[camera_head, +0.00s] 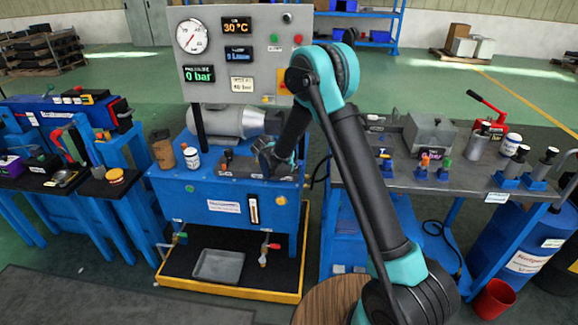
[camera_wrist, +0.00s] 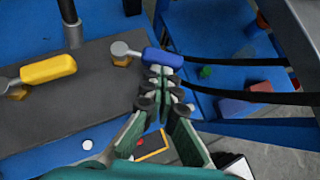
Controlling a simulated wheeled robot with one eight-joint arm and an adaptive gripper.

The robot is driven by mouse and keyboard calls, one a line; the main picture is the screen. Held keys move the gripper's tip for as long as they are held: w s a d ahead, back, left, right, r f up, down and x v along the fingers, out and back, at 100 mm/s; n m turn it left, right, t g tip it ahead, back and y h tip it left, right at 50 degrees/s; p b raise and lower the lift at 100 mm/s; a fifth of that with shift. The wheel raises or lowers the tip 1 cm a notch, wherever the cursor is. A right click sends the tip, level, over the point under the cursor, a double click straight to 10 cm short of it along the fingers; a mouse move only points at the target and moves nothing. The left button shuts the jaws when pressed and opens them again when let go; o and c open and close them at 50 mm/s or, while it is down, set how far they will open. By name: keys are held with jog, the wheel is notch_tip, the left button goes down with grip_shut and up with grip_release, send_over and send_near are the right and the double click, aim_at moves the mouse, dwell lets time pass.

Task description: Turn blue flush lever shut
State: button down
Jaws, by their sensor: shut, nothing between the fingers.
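The blue flush lever (camera_wrist: 163,57) shows in the wrist view on a dark plate (camera_wrist: 85,95). Its silver hub sits on a brass fitting, and its blue handle points to the right, over the plate's edge. My gripper (camera_wrist: 160,72) is shut and empty, with its fingertips right beside the near side of the handle. I cannot tell whether they touch it. In the head view my gripper (camera_head: 270,160) is low over the top of the blue power unit (camera_head: 215,210), and I cannot make out the blue lever there.
A yellow lever (camera_wrist: 48,68) lies left of the blue one on the plate. A metal post (camera_wrist: 70,22) stands behind it. Two black hoses (camera_wrist: 245,62) run to the right. In the head view, a gauge panel (camera_head: 243,55) stands behind, and a tool table (camera_head: 450,180) is right.

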aim_at(300, 163)
jog(key=shift+w+d+n+t+y, duration=0.3)
jog(key=shift+d+n+y, duration=0.35)
jog(key=shift+n, duration=0.25)
jog(key=shift+w+d, duration=0.75)
jog(key=shift+w, duration=0.1)
